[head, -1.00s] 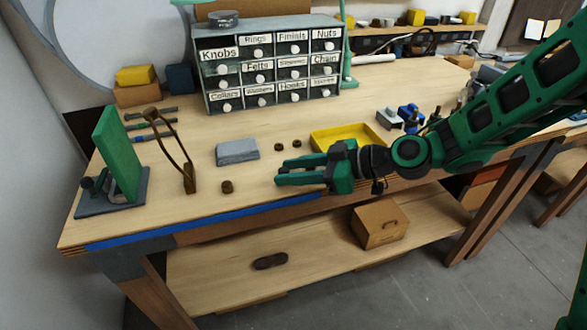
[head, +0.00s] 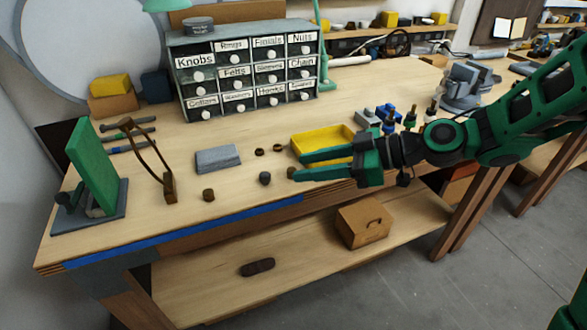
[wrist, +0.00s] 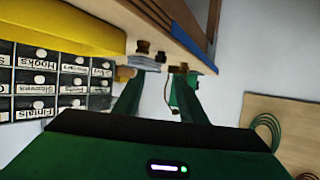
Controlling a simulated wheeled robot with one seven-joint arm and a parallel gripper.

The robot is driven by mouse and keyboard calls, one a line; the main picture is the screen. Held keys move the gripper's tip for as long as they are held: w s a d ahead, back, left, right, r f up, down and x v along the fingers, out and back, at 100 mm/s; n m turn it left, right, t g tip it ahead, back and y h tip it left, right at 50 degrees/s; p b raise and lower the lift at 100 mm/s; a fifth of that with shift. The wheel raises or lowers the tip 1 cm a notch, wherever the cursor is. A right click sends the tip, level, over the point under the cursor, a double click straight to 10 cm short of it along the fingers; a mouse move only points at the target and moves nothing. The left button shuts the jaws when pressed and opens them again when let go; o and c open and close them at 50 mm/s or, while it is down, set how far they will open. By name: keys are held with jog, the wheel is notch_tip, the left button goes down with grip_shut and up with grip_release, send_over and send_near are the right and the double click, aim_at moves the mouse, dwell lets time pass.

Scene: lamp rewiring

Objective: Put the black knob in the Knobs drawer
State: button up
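The black knob (head: 265,178) appears as a small dark piece on the bench top, left of my gripper and apart from it. My gripper (head: 297,166) is open and empty, low over the bench in front of the yellow tray, pointing left. Its two spread fingers (wrist: 157,98) also show in the wrist view. The Knobs drawer (head: 197,75) is at the top left of the small drawer cabinet and looks shut, with a white pull. I cannot tell which dark piece in the wrist view is the black knob.
Several brown pieces (head: 208,195) lie nearby; one (head: 291,172) is at the lower fingertip. A grey block (head: 217,158), a yellow tray (head: 307,140), a brown upright frame (head: 169,186) and a green panel (head: 90,160) stand on the bench. Bench space before the cabinet is mostly clear.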

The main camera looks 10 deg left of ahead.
jog(key=shift+d+r, duration=0.25)
jog(key=shift+d, duration=0.35)
